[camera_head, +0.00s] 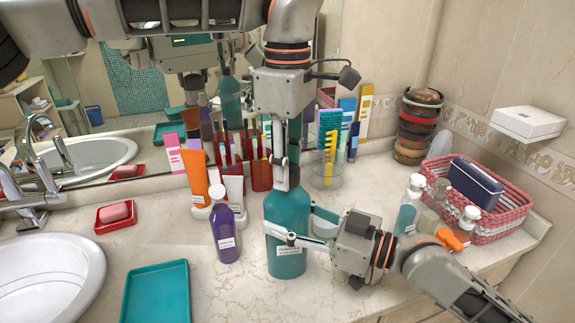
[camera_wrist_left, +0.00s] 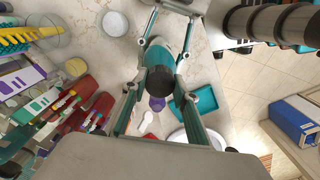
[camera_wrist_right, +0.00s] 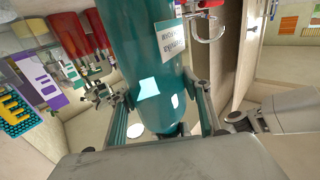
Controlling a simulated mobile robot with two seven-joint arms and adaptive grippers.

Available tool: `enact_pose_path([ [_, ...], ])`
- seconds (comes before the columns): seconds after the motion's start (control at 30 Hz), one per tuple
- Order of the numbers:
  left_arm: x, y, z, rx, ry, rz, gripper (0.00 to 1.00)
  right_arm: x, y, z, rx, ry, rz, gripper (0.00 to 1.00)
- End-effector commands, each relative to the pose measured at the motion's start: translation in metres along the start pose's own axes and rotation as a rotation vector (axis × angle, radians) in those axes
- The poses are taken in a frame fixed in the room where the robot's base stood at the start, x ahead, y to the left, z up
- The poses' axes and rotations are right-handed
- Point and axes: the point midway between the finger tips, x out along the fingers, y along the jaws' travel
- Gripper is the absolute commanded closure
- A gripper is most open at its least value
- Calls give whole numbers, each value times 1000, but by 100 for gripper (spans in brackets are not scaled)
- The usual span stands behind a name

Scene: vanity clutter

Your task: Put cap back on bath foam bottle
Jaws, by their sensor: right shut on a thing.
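The bath foam bottle (camera_head: 286,225), large, teal and labelled, stands upright on the counter. My right gripper (camera_head: 300,242) is shut around its body from the right; the bottle fills the right wrist view (camera_wrist_right: 150,65) between the fingers. My left gripper (camera_head: 285,178) points straight down over the bottle's top. In the left wrist view, a round dark cap (camera_wrist_left: 160,82) shows between its two spread fingers, with the teal bottle (camera_wrist_left: 175,44) below. In the head view my left gripper hides the cap and neck. I cannot tell whether the cap is seated on the neck.
A purple bottle (camera_head: 225,232) stands close to the left. A teal tray (camera_head: 157,291), red soap dish (camera_head: 115,215) and sink lie further left. Small bottles (camera_head: 411,205) and a pink basket (camera_head: 495,222) stand right. Tubes and cups line the mirror behind.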

Motion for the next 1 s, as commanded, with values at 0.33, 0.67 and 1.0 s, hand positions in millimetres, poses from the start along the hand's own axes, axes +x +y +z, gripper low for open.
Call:
enact_pose_path([
  [0.33,0,0,0,-3,0,0,52,0,-1,1,1,-2,-1,100],
  [0.67,-30,1,0,-6,0,4,52,0,0,1,1,-2,-1,100],
  [1.0,-96,1,1,-4,1,4,52,0,0,1,1,-2,-1,100],
])
